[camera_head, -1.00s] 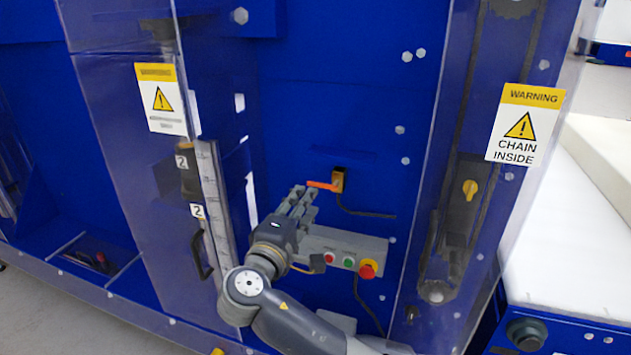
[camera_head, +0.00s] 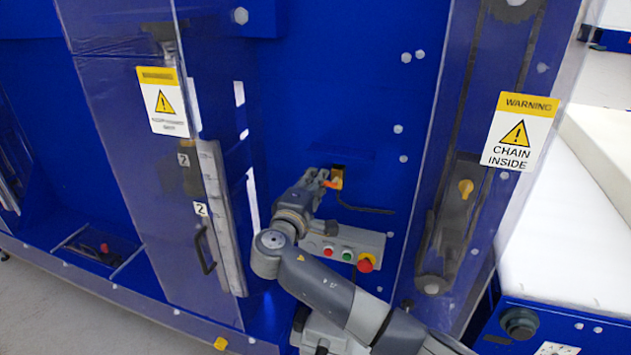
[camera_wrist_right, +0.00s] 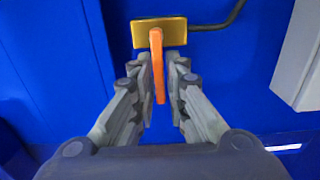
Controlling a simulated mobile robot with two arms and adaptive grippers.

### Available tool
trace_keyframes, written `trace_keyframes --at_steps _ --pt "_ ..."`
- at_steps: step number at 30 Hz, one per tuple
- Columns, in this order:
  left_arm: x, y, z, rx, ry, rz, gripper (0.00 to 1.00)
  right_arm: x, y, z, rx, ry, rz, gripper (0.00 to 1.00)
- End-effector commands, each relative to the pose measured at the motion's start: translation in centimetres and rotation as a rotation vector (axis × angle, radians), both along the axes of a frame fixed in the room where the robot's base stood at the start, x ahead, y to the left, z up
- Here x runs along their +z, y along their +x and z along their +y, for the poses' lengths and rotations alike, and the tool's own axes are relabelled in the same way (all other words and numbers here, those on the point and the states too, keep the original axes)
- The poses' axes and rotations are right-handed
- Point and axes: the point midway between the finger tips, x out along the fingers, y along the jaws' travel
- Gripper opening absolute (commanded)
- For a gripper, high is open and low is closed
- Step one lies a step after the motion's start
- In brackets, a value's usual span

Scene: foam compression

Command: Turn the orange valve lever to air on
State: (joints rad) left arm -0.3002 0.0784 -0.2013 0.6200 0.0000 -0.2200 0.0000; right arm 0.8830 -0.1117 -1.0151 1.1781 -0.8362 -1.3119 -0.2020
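The orange valve lever (camera_wrist_right: 158,70) hangs from a yellow valve body (camera_wrist_right: 140,34) on the blue machine panel. In the right wrist view it points down toward my gripper. In the head view only a small part of the lever (camera_head: 329,183) shows beside the yellow valve body (camera_head: 337,174); my gripper hides the rest. My right gripper (camera_head: 322,180) is at the valve. In the right wrist view the fingers of my right gripper (camera_wrist_right: 157,75) stand on both sides of the lever, with narrow gaps visible. My left gripper is not in view.
A grey control box (camera_head: 372,244) with red, green and red-yellow buttons sits just below and right of my gripper. A black cable (camera_head: 365,209) runs right from the valve. Clear guard panels with warning signs (camera_head: 519,131) stand on both sides.

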Motion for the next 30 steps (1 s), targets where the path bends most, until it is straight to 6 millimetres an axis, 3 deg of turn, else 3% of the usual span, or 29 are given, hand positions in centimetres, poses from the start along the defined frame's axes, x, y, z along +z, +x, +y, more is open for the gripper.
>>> trace_keyframes --at_steps 17,30 --pt "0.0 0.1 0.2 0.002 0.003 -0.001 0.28 -0.5 0.0 -0.1 -0.002 -0.080 0.027 0.00" --pt "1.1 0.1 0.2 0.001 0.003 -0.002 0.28 -1.8 -0.1 -0.5 -0.002 -0.430 0.142 0.00"
